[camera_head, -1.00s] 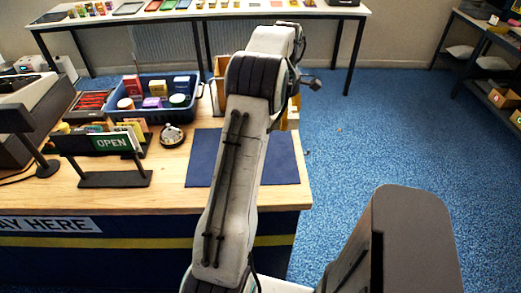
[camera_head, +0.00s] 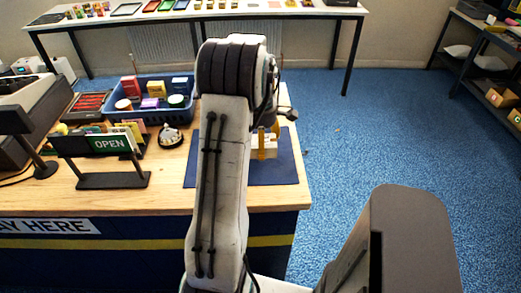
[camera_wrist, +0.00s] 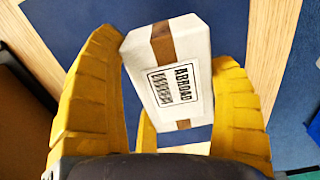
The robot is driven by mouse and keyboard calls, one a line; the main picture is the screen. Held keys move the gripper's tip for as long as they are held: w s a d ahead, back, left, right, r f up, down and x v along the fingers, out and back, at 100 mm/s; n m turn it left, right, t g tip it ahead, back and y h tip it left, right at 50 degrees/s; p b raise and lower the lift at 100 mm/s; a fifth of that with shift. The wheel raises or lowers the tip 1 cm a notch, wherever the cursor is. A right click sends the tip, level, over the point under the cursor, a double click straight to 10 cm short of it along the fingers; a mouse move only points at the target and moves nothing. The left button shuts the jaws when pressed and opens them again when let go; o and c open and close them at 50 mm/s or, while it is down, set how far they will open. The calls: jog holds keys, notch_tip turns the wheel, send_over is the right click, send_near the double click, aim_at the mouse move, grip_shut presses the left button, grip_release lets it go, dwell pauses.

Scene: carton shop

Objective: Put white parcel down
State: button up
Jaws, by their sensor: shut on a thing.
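The white parcel (camera_wrist: 170,75), with brown tape and a label reading "ABROAD", is between the yellow fingers of my gripper (camera_wrist: 170,100) in the wrist view. The gripper is shut on it, and the parcel sits tilted in the grasp. In the head view my arm hides most of the gripper (camera_head: 264,146); part of the parcel (camera_head: 268,152) shows over the dark blue mat (camera_head: 285,168) on the wooden counter. The mat also shows behind the parcel in the wrist view (camera_wrist: 90,20). I cannot tell whether the parcel touches the mat.
Left of the mat are a service bell (camera_head: 170,138), an OPEN sign (camera_head: 110,145) and a blue bin (camera_head: 190,105) of small goods. A card reader or screen (camera_head: 12,120) stands at far left. The counter's right edge is close to the mat, with blue floor beyond.

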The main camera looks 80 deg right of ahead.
jog(key=shift+f, duration=1.75)
jog(key=shift+f, duration=0.15)
jog(key=o, duration=1.1)
jog(key=shift+o, duration=0.2)
